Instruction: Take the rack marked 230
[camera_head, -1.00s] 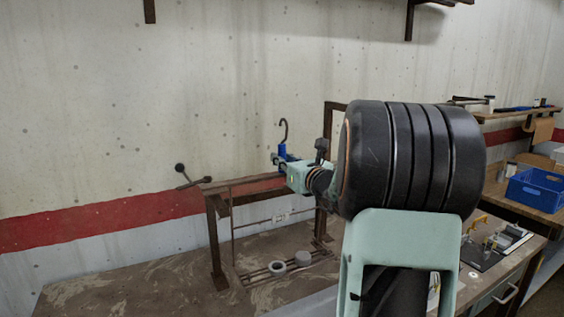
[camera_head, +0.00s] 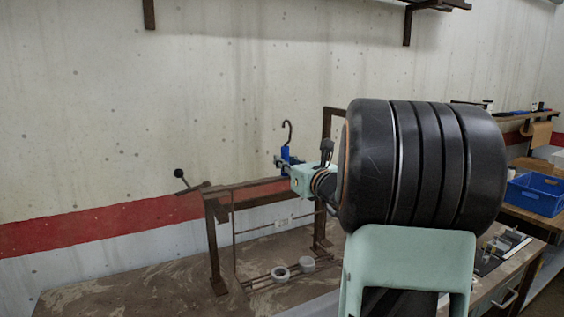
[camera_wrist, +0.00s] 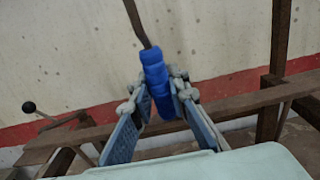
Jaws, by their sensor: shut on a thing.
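A thin brown wire rack (camera_head: 236,245) hangs at the dark stand, with a small white label (camera_head: 284,220) on its crossbar; its digits are too small to read surely. Its bottom bars carry two pale rings (camera_head: 280,273). Above is a dark hook (camera_head: 288,130) with a blue grip (camera_head: 285,153), which seems to belong to the rack. My gripper (camera_head: 281,164) is shut on this blue grip. In the wrist view the grip (camera_wrist: 156,72) stands between the two fingers of my gripper (camera_wrist: 158,103), slightly tilted, with the hook's stem above it. The join of grip and rack is hidden.
The brown stand (camera_head: 214,250) has a top rail and legs on the stained bench (camera_head: 130,280). A ball-ended lever (camera_head: 180,175) sticks out at its left. A blue crate (camera_head: 537,195) stands on a table at the right. A bracket (camera_head: 408,25) is on the wall above.

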